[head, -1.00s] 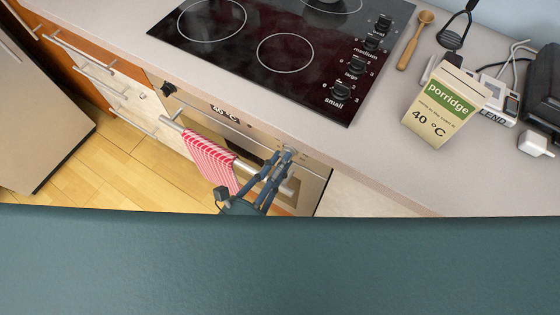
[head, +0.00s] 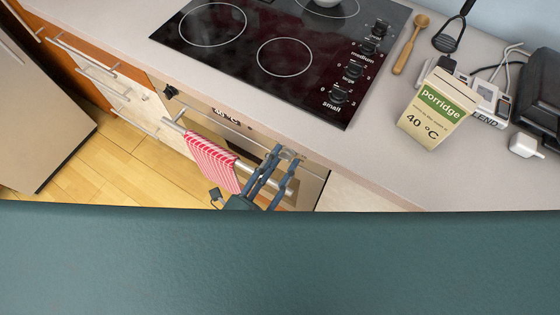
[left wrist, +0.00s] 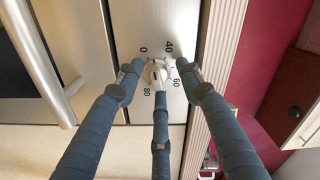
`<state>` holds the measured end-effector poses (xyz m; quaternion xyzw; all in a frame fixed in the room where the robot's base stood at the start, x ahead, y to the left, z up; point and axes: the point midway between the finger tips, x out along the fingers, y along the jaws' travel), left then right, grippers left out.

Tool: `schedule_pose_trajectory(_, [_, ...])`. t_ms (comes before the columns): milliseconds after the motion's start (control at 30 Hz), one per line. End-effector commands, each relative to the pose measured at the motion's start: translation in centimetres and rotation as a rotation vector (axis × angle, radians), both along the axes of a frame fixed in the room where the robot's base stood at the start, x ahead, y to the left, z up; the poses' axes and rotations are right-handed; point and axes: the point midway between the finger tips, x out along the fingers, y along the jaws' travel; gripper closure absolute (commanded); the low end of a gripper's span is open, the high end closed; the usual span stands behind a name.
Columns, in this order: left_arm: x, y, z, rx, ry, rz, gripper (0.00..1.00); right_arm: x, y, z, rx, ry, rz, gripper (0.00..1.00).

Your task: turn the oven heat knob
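The oven heat knob (left wrist: 155,72) is a small round silver knob on the oven's metal panel, ringed by a 0, 40, 60, 80 scale in the left wrist view. My left gripper (left wrist: 159,70) has its three dark fingers spread around the knob; small gaps show at the sides, and the lower finger overlaps its edge. Contact is unclear. In the head view the left gripper (head: 287,153) is at the right end of the oven's front, hiding most of the knob. My right gripper is not in view.
A red striped towel (head: 211,161) hangs on the oven handle left of my gripper. The black stove (head: 290,90) lies above. A porridge box (head: 437,112) marked 40 °C stands on the counter at right, near a wooden spoon (head: 411,44).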

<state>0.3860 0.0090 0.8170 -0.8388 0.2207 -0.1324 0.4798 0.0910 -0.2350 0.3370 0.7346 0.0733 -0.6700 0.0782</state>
Motion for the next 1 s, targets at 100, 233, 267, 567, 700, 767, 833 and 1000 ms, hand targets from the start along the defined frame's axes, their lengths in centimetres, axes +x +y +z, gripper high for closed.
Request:
schedule_pose_trajectory(100, [-0.1, 0.0, -0.2, 0.003, 0.003, -0.001, 0.63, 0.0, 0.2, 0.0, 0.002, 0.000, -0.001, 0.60])
schedule_pose_trajectory(233, [-0.4, 0.1, -0.3, 0.004, 0.006, -0.002, 0.63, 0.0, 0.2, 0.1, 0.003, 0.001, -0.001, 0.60])
schedule_pose_trajectory(267, [-0.5, 0.1, -0.3, 0.005, 0.006, -0.002, 0.63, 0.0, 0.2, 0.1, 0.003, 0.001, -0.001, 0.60])
schedule_pose_trajectory(567, [-1.5, 0.7, -0.4, 0.006, 0.008, -0.002, 0.63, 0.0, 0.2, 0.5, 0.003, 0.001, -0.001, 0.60])
schedule_pose_trajectory(700, [-2.0, 0.9, -0.5, 0.007, 0.010, -0.003, 0.63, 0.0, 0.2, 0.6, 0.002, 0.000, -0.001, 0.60])
schedule_pose_trajectory(767, [-2.0, 0.9, -0.5, 0.006, 0.009, -0.003, 0.63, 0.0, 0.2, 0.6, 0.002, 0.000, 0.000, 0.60])
schedule_pose_trajectory(833, [-2.0, 0.9, -0.5, 0.006, 0.009, -0.003, 0.63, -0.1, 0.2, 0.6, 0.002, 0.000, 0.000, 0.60])
schedule_pose_trajectory(1000, [-2.0, 0.9, -0.5, 0.006, 0.009, -0.004, 0.63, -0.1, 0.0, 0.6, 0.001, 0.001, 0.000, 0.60])
